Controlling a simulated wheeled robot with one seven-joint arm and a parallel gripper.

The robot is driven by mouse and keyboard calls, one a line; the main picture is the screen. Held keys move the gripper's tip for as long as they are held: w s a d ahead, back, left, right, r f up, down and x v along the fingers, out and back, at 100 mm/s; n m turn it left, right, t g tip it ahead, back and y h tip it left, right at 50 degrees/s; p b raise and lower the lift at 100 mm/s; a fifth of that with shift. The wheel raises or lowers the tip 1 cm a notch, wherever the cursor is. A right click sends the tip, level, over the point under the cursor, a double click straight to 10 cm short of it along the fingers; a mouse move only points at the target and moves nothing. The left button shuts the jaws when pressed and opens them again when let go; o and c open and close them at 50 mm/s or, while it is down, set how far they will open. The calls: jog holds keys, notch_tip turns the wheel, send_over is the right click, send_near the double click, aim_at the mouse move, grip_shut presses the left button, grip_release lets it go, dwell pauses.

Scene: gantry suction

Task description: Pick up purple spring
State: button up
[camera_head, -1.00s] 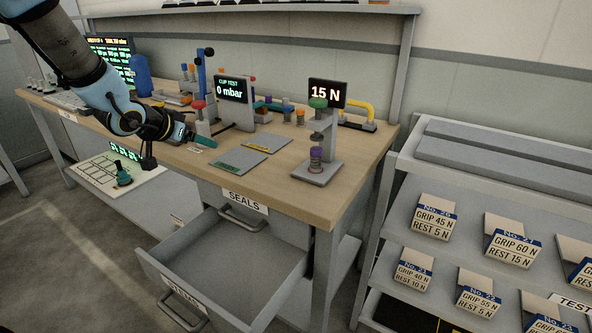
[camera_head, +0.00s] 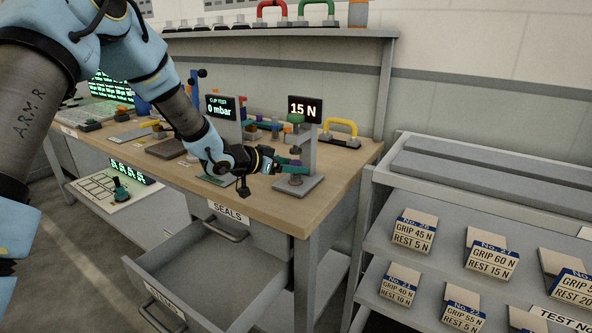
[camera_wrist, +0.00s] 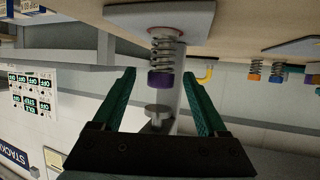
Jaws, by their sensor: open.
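The purple spring (camera_wrist: 162,78) is a metal coil with a purple cap. It stands on the grey base (camera_head: 297,188) of the force tester, beneath the tester's green-topped plunger and the 15 N display (camera_head: 304,109). My gripper (camera_head: 291,167) is at the tester, level with the spring's upper part. In the wrist view, turned upside down, the two green fingers (camera_wrist: 162,98) are open, one on each side of the purple cap, with gaps on both sides. In the head view the fingers partly hide the spring.
Several other springs with coloured caps stand behind on the bench (camera_wrist: 276,72). A yellow handle (camera_head: 341,128) lies right of the tester. An open empty drawer (camera_head: 205,275) juts out below the bench front. A rack with labelled cards (camera_head: 414,230) stands at the right.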

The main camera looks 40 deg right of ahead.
jog(key=shift+x, duration=1.2)
grip_shut()
